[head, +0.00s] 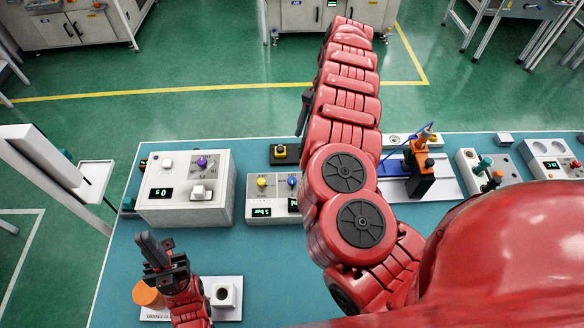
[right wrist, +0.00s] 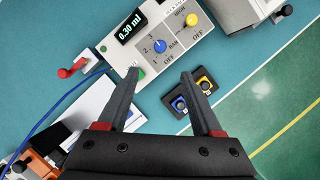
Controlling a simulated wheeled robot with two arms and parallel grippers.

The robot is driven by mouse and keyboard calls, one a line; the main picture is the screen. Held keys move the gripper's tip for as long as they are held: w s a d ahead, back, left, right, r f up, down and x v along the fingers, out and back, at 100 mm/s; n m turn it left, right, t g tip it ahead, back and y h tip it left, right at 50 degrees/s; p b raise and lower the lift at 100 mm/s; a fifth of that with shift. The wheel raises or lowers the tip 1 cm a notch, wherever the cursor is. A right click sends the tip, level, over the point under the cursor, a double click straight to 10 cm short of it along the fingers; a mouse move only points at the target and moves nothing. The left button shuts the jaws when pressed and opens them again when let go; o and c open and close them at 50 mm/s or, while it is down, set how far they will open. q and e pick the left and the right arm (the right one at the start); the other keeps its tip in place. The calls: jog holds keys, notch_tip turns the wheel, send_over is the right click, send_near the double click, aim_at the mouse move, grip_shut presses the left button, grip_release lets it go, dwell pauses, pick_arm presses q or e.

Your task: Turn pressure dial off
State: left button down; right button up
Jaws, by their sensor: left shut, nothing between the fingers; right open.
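The dispenser panel (head: 272,183) is a pale box on the bench with a yellow knob (head: 262,182) and a blue dial (head: 292,182). In the right wrist view the blue dial (right wrist: 160,46) has a numbered scale marked BAR and OFF, and the yellow knob (right wrist: 192,20) is beyond it. My right gripper (right wrist: 160,76) is open and empty, with its fingertips on the near side of the blue dial, apart from it. The right gripper is not clear in the head view. My left gripper (head: 150,243) is shut and empty above the bench's front left.
A white box (head: 188,190) with a purple knob stands left of the panel. A small black button box (right wrist: 189,98) lies beside it. An orange round piece (head: 147,294) and a white holder (head: 224,295) are near my left gripper. A blue fixture (head: 393,168) stands right.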

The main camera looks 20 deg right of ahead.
aim_at(293, 180)
jog(key=p+x, duration=0.4)
jog(key=x, duration=1)
jog(key=shift+f+p, duration=0.35)
jog(key=shift+p, duration=0.05)
jog(key=shift+s+a+f, duration=0.1)
jog(key=shift+a+f, duration=0.1)
jog(key=shift+f, duration=0.25)
grip_shut()
